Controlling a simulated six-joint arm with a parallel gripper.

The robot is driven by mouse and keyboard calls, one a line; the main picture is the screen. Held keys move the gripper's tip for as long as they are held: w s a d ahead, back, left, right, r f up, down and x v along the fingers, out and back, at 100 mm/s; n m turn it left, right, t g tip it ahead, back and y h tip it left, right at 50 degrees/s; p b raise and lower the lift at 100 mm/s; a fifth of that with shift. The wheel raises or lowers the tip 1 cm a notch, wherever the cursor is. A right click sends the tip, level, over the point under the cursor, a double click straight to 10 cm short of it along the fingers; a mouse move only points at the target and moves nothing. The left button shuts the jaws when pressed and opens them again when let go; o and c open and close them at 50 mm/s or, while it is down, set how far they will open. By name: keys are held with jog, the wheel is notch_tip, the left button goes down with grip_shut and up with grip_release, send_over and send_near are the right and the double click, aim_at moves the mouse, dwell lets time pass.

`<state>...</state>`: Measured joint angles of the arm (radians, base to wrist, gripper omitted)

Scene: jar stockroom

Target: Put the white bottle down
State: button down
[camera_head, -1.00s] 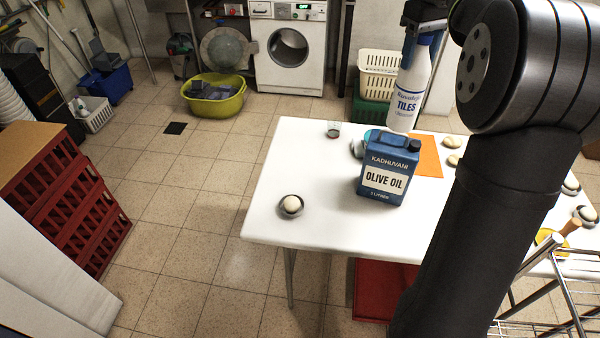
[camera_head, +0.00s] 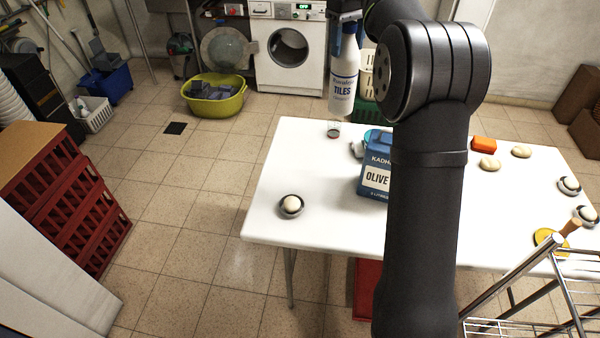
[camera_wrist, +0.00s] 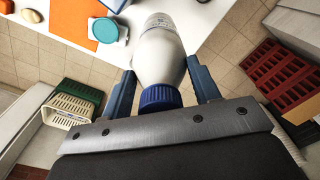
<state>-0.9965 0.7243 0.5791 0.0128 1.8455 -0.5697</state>
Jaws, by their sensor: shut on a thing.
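The white bottle (camera_head: 343,82) has a blue and white label reading TILES. My gripper (camera_head: 346,28) is shut on it near its top and holds it upright. In the head view it hangs over the far left part of the white table (camera_head: 268,170), its base apparently above the tabletop. In the wrist view the bottle (camera_wrist: 163,55) sits between the two blue fingers (camera_wrist: 163,88), with its blue cap (camera_wrist: 160,97) toward the camera.
A blue olive oil can (camera_head: 373,178) stands on the table, partly hidden by my arm. A dish with a pale stone (camera_head: 291,205) is at the near left. The table's left middle is clear.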

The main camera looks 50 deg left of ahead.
aim_at(340, 105)
notch_tip(340, 105, down, 17)
jog(key=shift+f, duration=0.1)
jog(key=shift+s+a+f, duration=0.1)
jog(key=shift+a+f, duration=0.05)
jog(key=shift+f, duration=0.25)
jog(key=s+a+f, duration=0.6)
jog(key=a+f, duration=0.3)
jog(key=f, duration=0.1)
jog(key=shift+s+a+f, duration=0.15)
jog(key=shift+a+f, duration=0.1)
jog(key=shift+f, duration=0.3)
jog(key=shift+c, duration=2.4)
grip_release()
